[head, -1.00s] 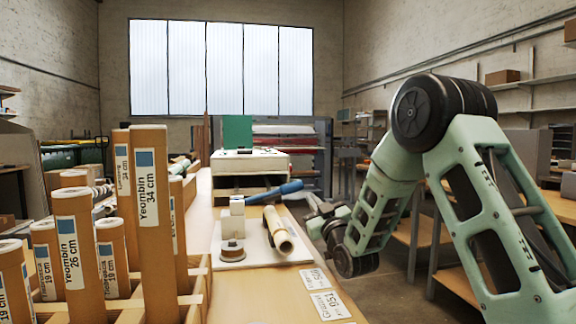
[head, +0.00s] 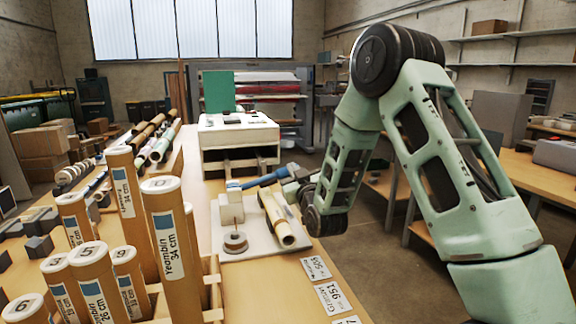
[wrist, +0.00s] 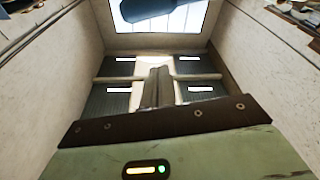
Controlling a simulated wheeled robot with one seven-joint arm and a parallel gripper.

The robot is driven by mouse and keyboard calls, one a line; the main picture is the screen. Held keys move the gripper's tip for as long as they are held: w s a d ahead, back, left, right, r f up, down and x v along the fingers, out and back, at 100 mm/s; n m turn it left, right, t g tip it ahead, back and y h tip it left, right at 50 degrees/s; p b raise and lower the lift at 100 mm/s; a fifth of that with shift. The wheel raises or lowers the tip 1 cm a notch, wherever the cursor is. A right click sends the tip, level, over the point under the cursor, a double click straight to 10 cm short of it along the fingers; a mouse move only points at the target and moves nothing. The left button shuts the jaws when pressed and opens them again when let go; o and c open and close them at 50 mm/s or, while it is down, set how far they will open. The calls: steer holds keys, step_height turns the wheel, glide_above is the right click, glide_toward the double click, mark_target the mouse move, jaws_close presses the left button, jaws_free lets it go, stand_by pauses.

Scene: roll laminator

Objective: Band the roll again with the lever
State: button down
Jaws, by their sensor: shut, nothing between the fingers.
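The banding device is a white block (head: 231,208) on a pale board (head: 262,242), with a blue lever (head: 265,180) sloping up to the right from its top. The cream roll (head: 279,222) lies on the board just right of the block. In the head view my gripper (head: 291,178) is at the lever's right end; whether they touch is unclear. In the wrist view my fingers (wrist: 156,88) are together with nothing between them. A blurred dark blue shape (wrist: 150,8), possibly the lever, crosses the top edge there. A band around the roll cannot be made out.
A brown spool (head: 236,241) sits on the board in front of the block. Upright labelled tubes (head: 174,240) stand in a rack at left. A white-topped box (head: 238,132) is behind the board. Paper labels (head: 330,297) lie on the bench at front right.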

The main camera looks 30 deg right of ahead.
mark_target(268, 178)
steer(key=w+d+f+p, duration=0.2)
steer(key=w, duration=0.4)
steer(key=shift+w+d+f, duration=0.15)
steer(key=shift+w+d, duration=0.1)
steer(key=shift+f, duration=0.1)
steer(key=f+b, duration=0.1)
steer(key=b, duration=0.1)
steer(key=d+f+b, duration=0.1)
steer(key=f+b, duration=0.1)
steer(key=b, duration=0.1)
steer(key=shift+s+f, duration=0.1)
steer(key=shift+s, duration=0.05)
stand_by(0.5)
